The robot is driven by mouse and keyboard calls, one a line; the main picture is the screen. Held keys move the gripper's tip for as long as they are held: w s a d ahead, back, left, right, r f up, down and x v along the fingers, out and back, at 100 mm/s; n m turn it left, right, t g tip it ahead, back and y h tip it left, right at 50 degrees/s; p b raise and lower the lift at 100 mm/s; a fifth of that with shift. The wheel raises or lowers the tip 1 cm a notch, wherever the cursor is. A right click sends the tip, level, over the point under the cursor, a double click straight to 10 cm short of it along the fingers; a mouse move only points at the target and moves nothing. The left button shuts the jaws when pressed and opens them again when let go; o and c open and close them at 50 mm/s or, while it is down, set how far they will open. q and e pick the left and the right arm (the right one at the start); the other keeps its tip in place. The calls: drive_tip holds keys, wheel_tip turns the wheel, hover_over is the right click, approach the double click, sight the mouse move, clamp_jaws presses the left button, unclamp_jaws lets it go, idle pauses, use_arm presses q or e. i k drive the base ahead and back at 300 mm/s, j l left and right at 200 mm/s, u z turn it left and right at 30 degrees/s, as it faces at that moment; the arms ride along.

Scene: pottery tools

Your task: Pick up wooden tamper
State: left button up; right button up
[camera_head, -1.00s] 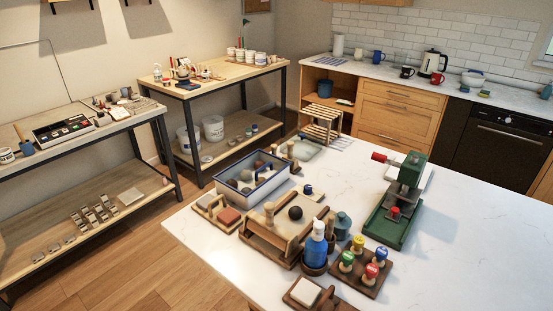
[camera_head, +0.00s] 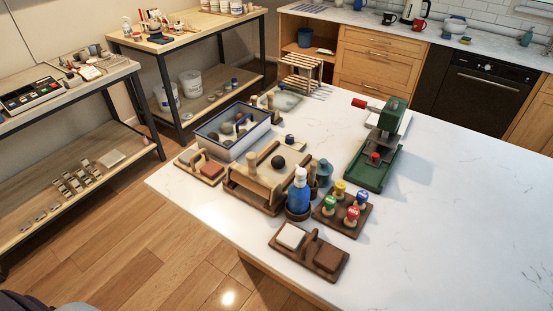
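I cannot tell for sure which piece is the wooden tamper. One upright light wooden piece (camera_head: 251,164) stands at the left of a wooden tray (camera_head: 263,204) on the white counter. Another upright wooden piece (camera_head: 312,172) stands at the tray's right end, partly hidden behind a blue bottle (camera_head: 299,194). A dark ball (camera_head: 278,162) sits between them. Neither of my grippers is in view, and nothing is seen being held.
The white counter (camera_head: 450,235) is clear on its right side. Shelves stand at left.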

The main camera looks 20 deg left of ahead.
sight(253, 99)
drive_tip(key=j+u, duration=0.1)
drive_tip(key=u, duration=2.2)
drive_tip(key=i+j+u, duration=0.1)
drive_tip(key=i, duration=0.8)
drive_tip(key=i+j, duration=0.2)
drive_tip(key=i, duration=0.7)
drive_tip(key=i+l+z, duration=0.1)
drive_tip(key=i+z, duration=0.35)
drive_tip(key=i, duration=0.15)
drive_tip(key=i+j+z, duration=0.1)
drive_tip(key=i+z, duration=0.35)
drive_tip(key=i, duration=0.15)
drive_tip(key=i+j+z, duration=0.3)
drive_tip(key=i+z, duration=0.15)
drive_tip(key=i, duration=0.15)
